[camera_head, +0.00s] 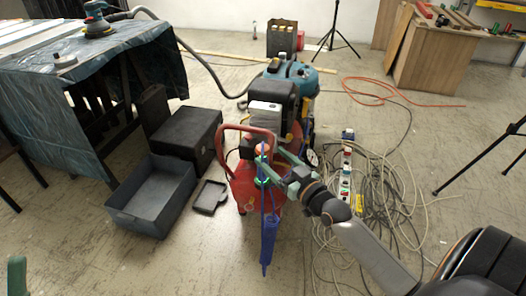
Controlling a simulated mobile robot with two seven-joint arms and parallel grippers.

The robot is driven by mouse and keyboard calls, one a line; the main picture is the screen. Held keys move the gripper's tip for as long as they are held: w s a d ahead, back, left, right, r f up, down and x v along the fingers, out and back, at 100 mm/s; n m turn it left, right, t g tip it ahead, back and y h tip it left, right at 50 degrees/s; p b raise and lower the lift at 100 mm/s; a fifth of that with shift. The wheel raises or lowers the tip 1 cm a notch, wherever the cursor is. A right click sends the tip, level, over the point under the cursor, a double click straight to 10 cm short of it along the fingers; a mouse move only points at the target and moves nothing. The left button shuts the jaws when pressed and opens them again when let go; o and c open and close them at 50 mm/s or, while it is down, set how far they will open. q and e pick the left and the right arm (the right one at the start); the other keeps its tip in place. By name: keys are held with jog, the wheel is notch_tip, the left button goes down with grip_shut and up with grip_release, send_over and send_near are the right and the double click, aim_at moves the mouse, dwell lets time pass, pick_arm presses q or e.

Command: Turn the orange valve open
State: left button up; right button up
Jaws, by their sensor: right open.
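The orange valve (262,149) is a small orange-red part near the top of a thin upright blue piece (268,238) in the middle of the head view. My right gripper (271,167) comes in from the right, with its greenish fingers open close to the upper part of the blue piece, just below the orange part. Whether a finger touches it cannot be told. A small green part shows between the fingers and the blue piece. A greenish tip at the lower left edge looks like part of my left gripper (17,275); its opening is not visible.
A red wheeled machine (241,187) stands right behind the blue piece. A grey open bin (150,215) and a black case (187,133) lie to the left. Tangled cables (390,200) cover the floor to the right. A covered table (100,75) stands at the upper left.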

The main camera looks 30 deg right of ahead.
aim_at(267, 153)
jog(key=shift+w+a+b, duration=0.1)
jog(key=shift+w+b, duration=0.4)
jog(key=shift+w, duration=2.1)
grip_shut()
